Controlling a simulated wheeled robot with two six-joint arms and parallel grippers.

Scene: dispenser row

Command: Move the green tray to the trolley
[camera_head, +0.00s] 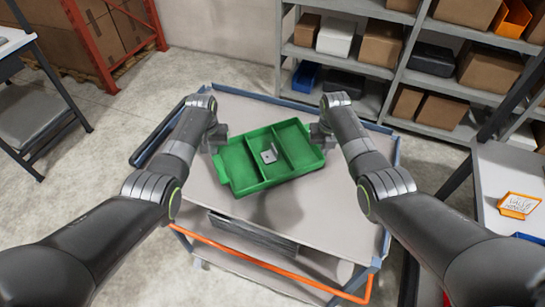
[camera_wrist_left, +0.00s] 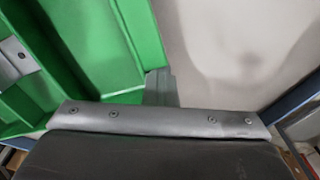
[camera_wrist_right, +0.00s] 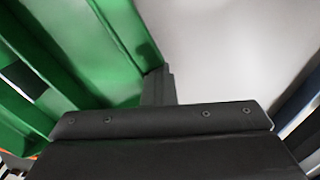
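The green tray (camera_head: 240,167) is over the trolley's grey top (camera_head: 325,215). It has several compartments, and a small grey metal bracket (camera_head: 269,155) lies in the middle one. A shadow on the trolley top below the tray suggests a gap, but I cannot tell its height. My left gripper (camera_head: 216,146) is shut on the tray's left end. My right gripper (camera_head: 320,139) is shut on its right end. The tray wall also shows beside the fingers in the left wrist view (camera_wrist_left: 110,40) and right wrist view (camera_wrist_right: 115,40). The fingertips are partly hidden.
The trolley has a blue raised edge and an orange front bar (camera_head: 255,263). A shelf unit (camera_head: 440,85) with boxes stands behind it. A table (camera_head: 505,175) with an orange-framed card (camera_head: 518,205) is at the right. A grey stand (camera_head: 30,115) is at the left.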

